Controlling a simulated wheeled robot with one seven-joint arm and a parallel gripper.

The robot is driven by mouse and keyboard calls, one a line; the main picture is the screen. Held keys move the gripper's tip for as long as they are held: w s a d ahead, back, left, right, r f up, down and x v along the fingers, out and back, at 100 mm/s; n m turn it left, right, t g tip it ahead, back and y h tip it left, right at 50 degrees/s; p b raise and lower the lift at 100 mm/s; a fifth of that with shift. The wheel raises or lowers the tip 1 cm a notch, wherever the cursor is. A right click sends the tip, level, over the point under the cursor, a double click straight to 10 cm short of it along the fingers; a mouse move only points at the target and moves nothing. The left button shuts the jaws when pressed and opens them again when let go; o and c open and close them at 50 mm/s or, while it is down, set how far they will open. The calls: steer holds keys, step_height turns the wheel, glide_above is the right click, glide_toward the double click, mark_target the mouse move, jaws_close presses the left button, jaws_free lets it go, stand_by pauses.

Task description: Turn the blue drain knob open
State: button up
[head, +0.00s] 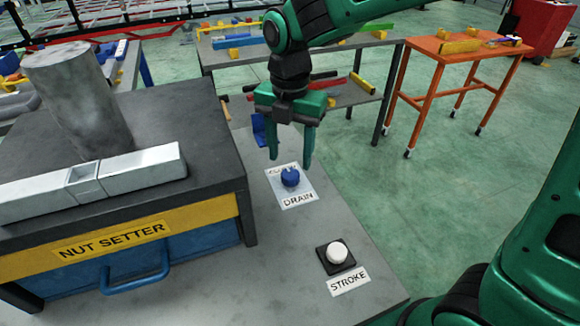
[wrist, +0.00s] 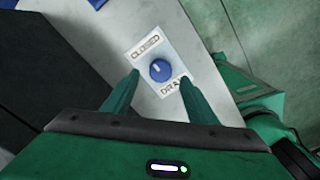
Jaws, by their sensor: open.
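The blue drain knob (head: 290,177) sits on a white plate (head: 298,201) lettered DRAIN on the grey bench top. In the wrist view the knob (wrist: 160,70) shows a pale pointer line directed towards the word CLOSED on the plate (wrist: 146,48). My gripper (head: 290,162) is open and points down above the knob. In the wrist view its fingertips (wrist: 160,76) stand on either side of the knob, with nothing held between them. Contact with the knob cannot be seen.
A white STROKE button (head: 337,252) on a black base is nearer on the bench (head: 245,290). The nut setter (head: 115,241) stands to the left, with a grey cylinder (head: 78,95) on top. An orange table (head: 455,50) is at the back right.

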mark_target(290, 173)
steer(key=shift+f, duration=2.6)
steer(key=shift+c, duration=0.6)
steer(key=c, duration=0.9)
